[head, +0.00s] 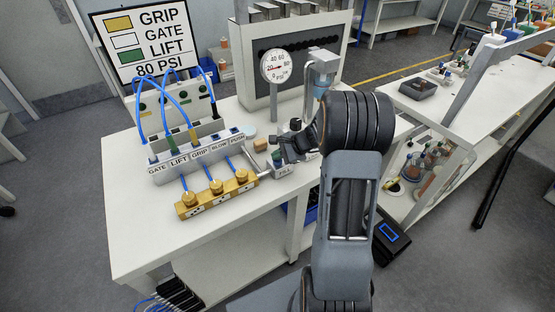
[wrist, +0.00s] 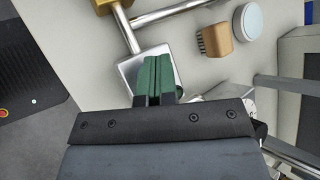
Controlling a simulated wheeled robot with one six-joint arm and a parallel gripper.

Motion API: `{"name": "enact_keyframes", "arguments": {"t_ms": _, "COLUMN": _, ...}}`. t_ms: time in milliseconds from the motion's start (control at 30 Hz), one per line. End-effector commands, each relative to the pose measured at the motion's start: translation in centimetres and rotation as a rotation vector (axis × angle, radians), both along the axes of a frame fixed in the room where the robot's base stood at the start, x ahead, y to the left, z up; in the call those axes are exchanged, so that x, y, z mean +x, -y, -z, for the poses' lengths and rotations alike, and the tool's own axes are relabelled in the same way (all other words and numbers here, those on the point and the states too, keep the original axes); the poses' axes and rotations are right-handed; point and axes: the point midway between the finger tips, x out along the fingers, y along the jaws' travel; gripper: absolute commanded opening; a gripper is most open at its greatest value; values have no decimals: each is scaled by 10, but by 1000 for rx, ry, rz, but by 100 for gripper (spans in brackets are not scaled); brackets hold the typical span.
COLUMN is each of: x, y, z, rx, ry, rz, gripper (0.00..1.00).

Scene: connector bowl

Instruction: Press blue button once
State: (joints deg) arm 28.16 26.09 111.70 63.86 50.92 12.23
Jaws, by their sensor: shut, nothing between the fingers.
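My gripper (head: 281,157) is shut and empty, low over the bench's front edge in the head view. In the wrist view its green fingers (wrist: 154,66) lie together over a square silver block (wrist: 131,72) on the end of a metal pipe. The same block (head: 283,171) shows in the head view with dark lettering on its front. The fingers hide part of its top, and I cannot tell whether they touch it. I see no clear blue button in either view; one on the block could be hidden under the fingers.
The brass manifold (head: 217,194) with blue hoses is left of the block. A wooden brush (wrist: 214,39) and a round pale tin (wrist: 248,21) lie close by. A gauge (head: 275,66) and filter bowl (head: 322,74) stand behind. The bench's front left is clear.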

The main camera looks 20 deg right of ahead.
Motion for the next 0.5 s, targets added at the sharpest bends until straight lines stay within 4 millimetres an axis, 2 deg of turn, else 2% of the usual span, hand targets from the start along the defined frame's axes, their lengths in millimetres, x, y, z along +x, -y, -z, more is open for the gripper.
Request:
{"name": "enact_keyframes", "arguments": {"t_ms": 300, "x": 0, "y": 0, "z": -15, "rx": 0, "ry": -1, "rz": -1, "gripper": 0}}
{"name": "enact_keyframes", "arguments": {"t_ms": 500, "x": 0, "y": 0, "z": -16, "rx": 0, "ry": -1, "rz": -1, "gripper": 0}}
